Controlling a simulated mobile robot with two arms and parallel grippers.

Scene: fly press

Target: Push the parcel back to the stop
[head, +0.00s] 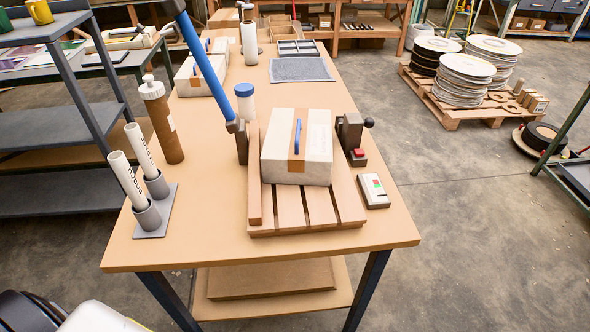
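The parcel (312,150) is a pale box with a brown tape band and a blue strip on top. It sits on the back part of a slatted wooden board (290,212), with bare slats in front of it. A wooden rail (254,175) runs along the board's left side, with a narrow gap between it and the parcel. Dark brackets stand at left (239,140) and right (350,132) of the parcel, and a long blue lever (203,68) rises from the left one. I cannot make out a stop behind the parcel. Neither gripper shows.
On the table (215,240) stand a brown bottle (162,125), two white tubes in a grey holder (152,220), a blue-capped jar (245,105) and a small control box (374,190). Another box (195,78) and a grey mat (300,70) lie farther back. The front table edge is clear.

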